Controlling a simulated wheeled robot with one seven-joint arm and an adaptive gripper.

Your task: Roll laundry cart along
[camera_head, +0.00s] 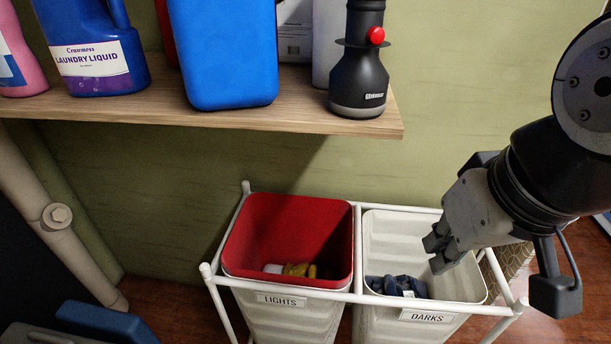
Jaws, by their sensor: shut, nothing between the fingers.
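The laundry cart (357,297) stands on the floor against the green wall. Its white tube frame holds two bins side by side. The left bin (250,231) has a red inside, a LIGHTS label and a yellow and pale item low inside. The right bin (387,222) is white, has a DARKS label and holds dark blue cloth (397,284). My gripper (436,254) comes in from the right and points down-left, over the right bin in the picture. Its fingers are shut and empty. I cannot tell whether they touch the bin. The cart's wheels are out of view.
A wooden shelf (350,122) above the cart bears a laundry liquid bottle (97,72), a blue container (222,60) and a black flask (359,80). A pale pipe (62,220) stands at left. A blue object (105,322) lies at the lower left. Wooden floor shows left of the cart.

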